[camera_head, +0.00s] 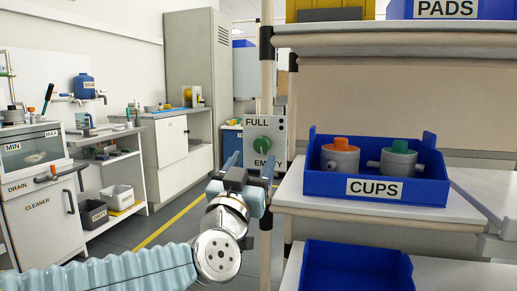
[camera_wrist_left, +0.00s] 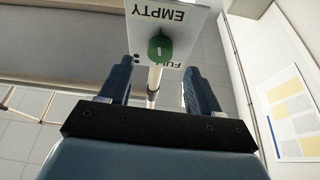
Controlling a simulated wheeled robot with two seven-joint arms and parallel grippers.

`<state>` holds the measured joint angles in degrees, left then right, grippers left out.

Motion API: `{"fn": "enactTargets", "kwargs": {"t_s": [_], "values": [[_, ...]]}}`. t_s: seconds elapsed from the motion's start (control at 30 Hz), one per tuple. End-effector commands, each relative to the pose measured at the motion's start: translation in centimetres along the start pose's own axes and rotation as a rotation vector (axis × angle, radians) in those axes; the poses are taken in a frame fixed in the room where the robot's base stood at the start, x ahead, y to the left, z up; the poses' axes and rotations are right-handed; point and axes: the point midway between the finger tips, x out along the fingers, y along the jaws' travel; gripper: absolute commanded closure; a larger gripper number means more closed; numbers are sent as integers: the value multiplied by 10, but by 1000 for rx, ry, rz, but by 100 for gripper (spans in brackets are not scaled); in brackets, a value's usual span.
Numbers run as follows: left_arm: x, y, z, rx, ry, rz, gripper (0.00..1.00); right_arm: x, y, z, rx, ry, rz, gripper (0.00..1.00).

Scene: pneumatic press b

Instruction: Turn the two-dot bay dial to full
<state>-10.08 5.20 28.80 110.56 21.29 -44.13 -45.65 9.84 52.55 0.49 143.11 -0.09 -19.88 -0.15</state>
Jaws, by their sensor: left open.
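The green dial (camera_head: 262,146) sits on a pale plate (camera_head: 250,133) fixed to a post beside the shelves. FULL is printed above the dial and EMPTY below it. Small dark dots show at the plate's edge. In the left wrist view the dial (camera_wrist_left: 160,48) appears upside down, with a short white mark; I cannot tell which word it points to. My left gripper (camera_head: 250,164) is open and empty, just in front of and below the dial. In the wrist view its fingers (camera_wrist_left: 159,78) are spread either side of the dial's line, apart from it. My right gripper is not in view.
To the right, a shelf holds a blue CUPS bin (camera_head: 415,190) with orange-topped and green-topped cups. An empty blue bin (camera_head: 355,268) is below. A cleaner unit (camera_head: 40,205) and benches stand at left. The floor aisle with a yellow line (camera_head: 172,222) is clear.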

Motion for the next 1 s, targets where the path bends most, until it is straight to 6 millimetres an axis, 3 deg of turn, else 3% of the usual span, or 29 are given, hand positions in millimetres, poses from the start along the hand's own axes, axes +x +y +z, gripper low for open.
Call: {"fn": "enactTargets", "kwargs": {"t_s": [0.1, 0.23, 0.63, 1.0], "values": [[24, 0, -1, -2, 0, -1, 37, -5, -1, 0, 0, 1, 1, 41], [40, 0, 0, -2, -1, 0, 37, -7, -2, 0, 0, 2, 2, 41], [48, 0, 0, 0, 0, 0, 37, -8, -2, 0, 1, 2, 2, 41], [48, 0, 0, 0, 0, 0, 93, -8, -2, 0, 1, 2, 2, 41]]}}
